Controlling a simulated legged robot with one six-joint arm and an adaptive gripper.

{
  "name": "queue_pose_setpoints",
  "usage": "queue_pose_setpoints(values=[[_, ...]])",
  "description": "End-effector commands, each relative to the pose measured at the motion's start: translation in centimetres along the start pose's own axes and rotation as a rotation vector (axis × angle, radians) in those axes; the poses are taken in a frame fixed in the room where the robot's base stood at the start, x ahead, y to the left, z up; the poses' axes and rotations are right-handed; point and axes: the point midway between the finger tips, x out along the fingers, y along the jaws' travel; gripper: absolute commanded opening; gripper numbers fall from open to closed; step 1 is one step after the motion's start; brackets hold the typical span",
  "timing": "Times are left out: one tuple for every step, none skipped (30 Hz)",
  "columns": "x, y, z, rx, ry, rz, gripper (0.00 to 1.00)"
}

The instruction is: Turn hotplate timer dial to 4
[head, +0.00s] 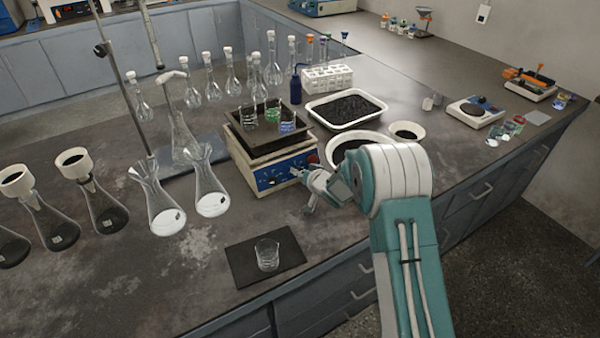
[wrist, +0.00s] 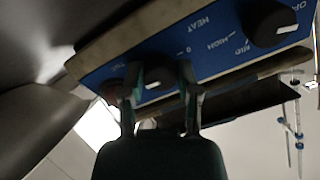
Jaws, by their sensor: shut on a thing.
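The hotplate (head: 237,160) has a blue front panel (head: 268,181) with dark dials. In the head view my gripper (head: 298,174) is at the panel's right end. A second black dial (wrist: 274,25) is farther right in the wrist view, clear of my fingers. I cannot read the number at the gripped dial's pointer.
A dark tray with beakers (head: 268,122) stands on the hotplate. White bowls (head: 347,142) and a black-filled tray (head: 345,108) are behind my gripper. Flasks (head: 211,190) stand to the left. A beaker (head: 267,255) stands on a dark mat (head: 243,268) in front.

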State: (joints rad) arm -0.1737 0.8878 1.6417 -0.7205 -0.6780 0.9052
Motion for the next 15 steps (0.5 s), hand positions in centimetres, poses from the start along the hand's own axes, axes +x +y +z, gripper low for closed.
queue_pose_setpoints(values=[[0.03,0.08,-0.03,0.012,0.001,0.002,0.0],[0.03,0.08,-0.04,0.016,0.002,0.002,0.0],[0.03,0.09,-0.04,0.019,0.002,0.002,0.0],[0.03,0.09,-0.04,0.019,0.002,0.002,0.0],[0.03,0.09,-0.04,0.019,0.002,0.002,0.0],[0.03,0.1,-0.04,0.019,0.002,0.002,0.0],[0.03,0.1,-0.04,0.018,0.002,0.002,0.0],[0.03,0.1,-0.04,0.018,0.002,0.002,0.0],[0.03,0.1,-0.04,0.018,0.002,0.002,0.0],[0.03,0.11,-0.04,0.018,0.002,0.002,0.47],[0.03,0.11,-0.05,0.018,0.002,0.002,0.6],[0.02,0.1,-0.05,0.018,0.002,0.002,0.76],[0.02,0.1,-0.04,0.017,0.002,0.002,0.76],[0.01,0.09,-0.04,0.017,0.002,0.002,0.76],[-0.01,0.06,-0.04,0.017,0.002,0.001,0.76]])
